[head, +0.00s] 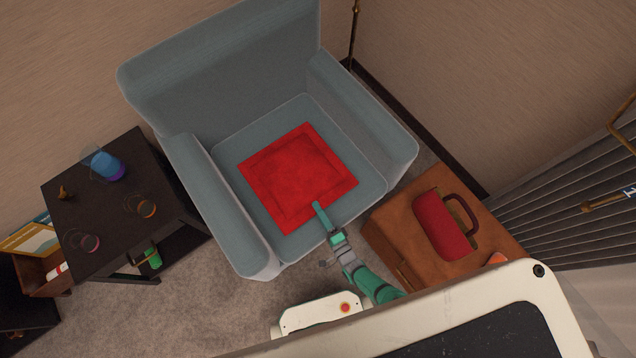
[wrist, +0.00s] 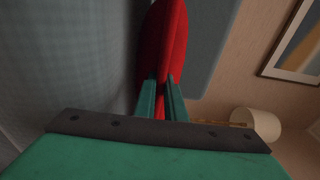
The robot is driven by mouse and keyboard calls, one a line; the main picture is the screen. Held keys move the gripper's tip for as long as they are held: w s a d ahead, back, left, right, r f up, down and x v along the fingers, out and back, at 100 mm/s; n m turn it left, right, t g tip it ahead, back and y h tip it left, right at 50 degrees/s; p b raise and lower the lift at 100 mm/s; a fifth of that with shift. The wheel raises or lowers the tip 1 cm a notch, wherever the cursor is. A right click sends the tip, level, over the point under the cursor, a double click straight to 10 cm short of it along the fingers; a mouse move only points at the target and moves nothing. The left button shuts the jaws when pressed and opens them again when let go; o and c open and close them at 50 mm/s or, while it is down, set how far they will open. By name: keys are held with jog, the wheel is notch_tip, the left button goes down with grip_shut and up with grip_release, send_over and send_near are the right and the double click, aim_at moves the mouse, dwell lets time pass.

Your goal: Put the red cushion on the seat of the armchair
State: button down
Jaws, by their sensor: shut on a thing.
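The red cushion (head: 297,176) is square and appears over the seat of the grey-blue armchair (head: 220,70) in the head view. I cannot tell whether it touches the seat (head: 352,158). My gripper (head: 319,212) is at the cushion's front edge and shut on it. In the wrist view the cushion (wrist: 164,42) is seen edge-on between the two green fingers of my gripper (wrist: 161,92). The part between the fingers is partly hidden.
A dark side table (head: 118,205) with several glasses stands left of the armchair. A brown leather case (head: 400,225) with a red bag (head: 440,228) on it stands to the right. Walls are close behind. Carpet (head: 215,295) is clear in front at left.

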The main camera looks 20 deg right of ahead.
jog(key=shift+d, duration=0.1)
jog(key=c, duration=2.3)
grip_release()
jog(key=shift+f, duration=0.2)
jog(key=o, duration=0.5)
jog(key=shift+r, duration=0.1)
